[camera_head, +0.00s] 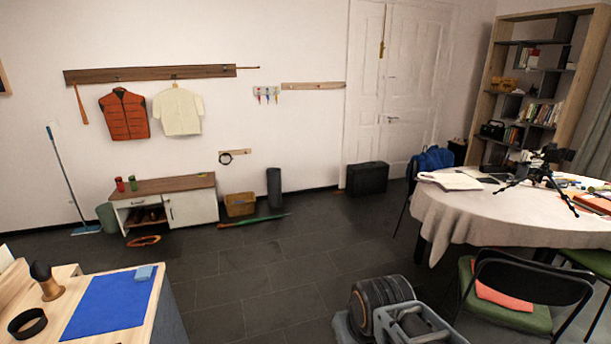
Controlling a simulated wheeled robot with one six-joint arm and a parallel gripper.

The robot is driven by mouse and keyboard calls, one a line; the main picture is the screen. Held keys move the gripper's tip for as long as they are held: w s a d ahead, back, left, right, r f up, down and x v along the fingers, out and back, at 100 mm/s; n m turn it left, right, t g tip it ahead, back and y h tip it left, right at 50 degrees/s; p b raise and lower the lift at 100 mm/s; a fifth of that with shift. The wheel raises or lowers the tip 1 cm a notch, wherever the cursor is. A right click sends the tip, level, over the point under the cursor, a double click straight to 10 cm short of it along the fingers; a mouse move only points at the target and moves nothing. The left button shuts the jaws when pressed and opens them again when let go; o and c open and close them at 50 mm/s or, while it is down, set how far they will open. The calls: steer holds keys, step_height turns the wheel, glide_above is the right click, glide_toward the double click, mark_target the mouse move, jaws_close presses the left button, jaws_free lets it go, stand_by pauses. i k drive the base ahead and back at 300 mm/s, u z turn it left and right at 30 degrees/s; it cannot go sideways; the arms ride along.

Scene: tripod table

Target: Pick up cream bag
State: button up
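I cannot make out a cream bag in the head view. The nearest match in colour is a cream short-sleeved shirt (178,112) on a hanger on the back wall. A blue bag or cloth (432,160) is by the far side of the round table. My gripper cannot be made out. Grey and black parts at the bottom centre look like my own arm.
The round table (455,220) with a white cloth stands right, with a tripod (540,178) on it and chairs around. A wooden workbench (137,308) with a blue mat is front left. A low cabinet (195,209) stands at the back. Dark tiled floor between them is mostly clear.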

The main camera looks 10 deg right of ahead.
mark_target(449, 181)
steer(key=z, duration=0.35)
steer(key=i, duration=2.45)
steer(key=z, duration=1)
steer(key=i, duration=2.15)
steer(key=z, duration=0.4)
